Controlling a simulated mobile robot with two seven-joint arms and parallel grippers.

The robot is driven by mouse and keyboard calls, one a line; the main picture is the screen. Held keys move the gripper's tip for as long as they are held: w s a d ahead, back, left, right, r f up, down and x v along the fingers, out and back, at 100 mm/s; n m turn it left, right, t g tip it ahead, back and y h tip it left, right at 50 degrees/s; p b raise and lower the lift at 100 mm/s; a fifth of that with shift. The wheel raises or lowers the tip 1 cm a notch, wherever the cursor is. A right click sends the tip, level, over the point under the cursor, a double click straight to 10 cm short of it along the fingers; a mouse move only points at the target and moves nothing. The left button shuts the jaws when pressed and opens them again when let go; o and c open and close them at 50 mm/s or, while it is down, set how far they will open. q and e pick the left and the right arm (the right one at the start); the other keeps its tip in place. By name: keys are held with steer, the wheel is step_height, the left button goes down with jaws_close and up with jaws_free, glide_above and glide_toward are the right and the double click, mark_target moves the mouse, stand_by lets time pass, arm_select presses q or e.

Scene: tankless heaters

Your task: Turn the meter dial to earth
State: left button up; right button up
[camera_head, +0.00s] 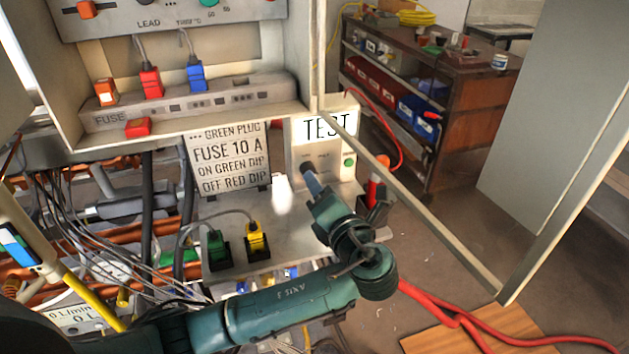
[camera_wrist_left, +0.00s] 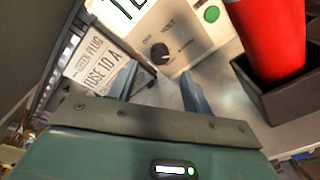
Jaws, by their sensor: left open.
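The meter dial is a small black knob (camera_wrist_left: 160,53) on the pale front of the TEST box (camera_wrist_left: 200,30), with tiny labels around it. One looks like "VOLT"; the others are too small to read, and I cannot tell where the knob points. In the head view the TEST box (camera_head: 325,150) stands right of the fuse sign. My left gripper (camera_head: 310,178) reaches up to the box front and partly hides the dial. In the wrist view my left gripper (camera_wrist_left: 158,85) is open, its fingers apart, with the dial ahead between them and nothing held. My right gripper is not in view.
A green button (camera_wrist_left: 211,14) sits right of the dial. A red-handled object (camera_wrist_left: 268,35) stands in a dark holder close on the right. The fuse sign (camera_head: 228,155) is at the left. Green (camera_head: 217,247) and yellow (camera_head: 257,240) plugs stand on the metal shelf. An open cabinet door frame (camera_head: 430,215) extends right.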

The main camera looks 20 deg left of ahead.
arm_select(q)
steer(key=v, duration=0.6)
steer(key=shift+s+d, duration=0.25)
steer(key=shift+s, duration=0.05)
steer(key=shift+s+d, duration=0.35)
steer(key=shift+s, duration=0.2)
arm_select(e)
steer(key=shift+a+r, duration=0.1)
